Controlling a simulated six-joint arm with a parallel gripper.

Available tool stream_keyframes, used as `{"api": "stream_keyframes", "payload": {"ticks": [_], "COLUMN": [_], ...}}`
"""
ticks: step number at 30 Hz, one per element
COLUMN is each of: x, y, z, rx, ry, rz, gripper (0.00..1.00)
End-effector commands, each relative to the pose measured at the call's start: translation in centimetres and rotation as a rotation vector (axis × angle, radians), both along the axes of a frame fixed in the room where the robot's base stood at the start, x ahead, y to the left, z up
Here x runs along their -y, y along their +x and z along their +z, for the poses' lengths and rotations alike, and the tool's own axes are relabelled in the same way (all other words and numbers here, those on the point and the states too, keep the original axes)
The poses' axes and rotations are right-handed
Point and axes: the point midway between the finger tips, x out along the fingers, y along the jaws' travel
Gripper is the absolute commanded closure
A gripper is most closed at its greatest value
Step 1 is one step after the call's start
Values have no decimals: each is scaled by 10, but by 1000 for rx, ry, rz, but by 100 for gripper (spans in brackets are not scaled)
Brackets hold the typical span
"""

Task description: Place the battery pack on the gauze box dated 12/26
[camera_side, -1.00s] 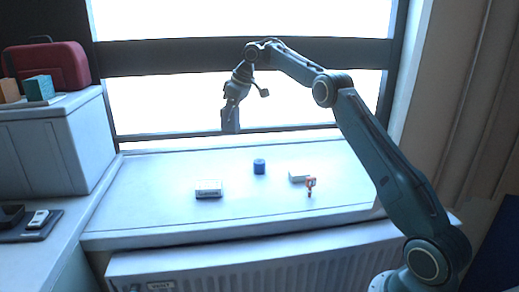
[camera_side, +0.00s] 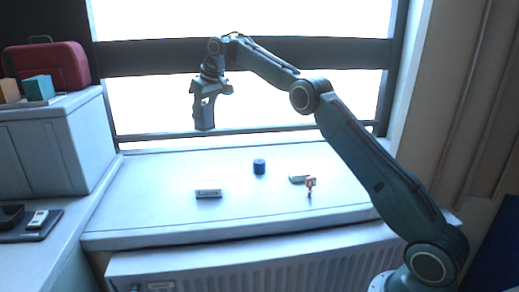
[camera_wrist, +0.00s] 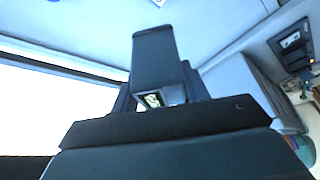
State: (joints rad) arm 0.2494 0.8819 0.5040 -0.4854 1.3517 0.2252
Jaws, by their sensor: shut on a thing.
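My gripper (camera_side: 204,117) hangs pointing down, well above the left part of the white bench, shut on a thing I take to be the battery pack. In the wrist view, a small patch with a pale green marking (camera_wrist: 153,99) shows between the dark fingers; the rest is hidden. Below the gripper, a small white box with a dark-printed front (camera_side: 208,194) lies on the bench, apart from it. A second small white box (camera_side: 297,179) lies further right, partly behind a red-orange item. I cannot read a date on either box.
A blue cylinder (camera_side: 259,166) stands between the boxes, further back. The red-orange item (camera_side: 310,184) stands at the right box. A grey cabinet (camera_side: 60,140) carries a red case (camera_side: 47,66) at left. The window is behind; the bench around the left box is clear.

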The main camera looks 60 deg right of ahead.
Motion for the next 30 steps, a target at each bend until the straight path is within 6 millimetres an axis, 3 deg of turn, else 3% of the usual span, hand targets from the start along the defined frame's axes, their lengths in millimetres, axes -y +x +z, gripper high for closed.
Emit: {"api": "stream_keyframes", "payload": {"ticks": [17, 30], "x": [-6, -6], "y": [2, 2], "z": [0, -30], "rx": [3, 0], "ry": [2, -1], "rz": [-20, -20], "gripper": [92, 92]}}
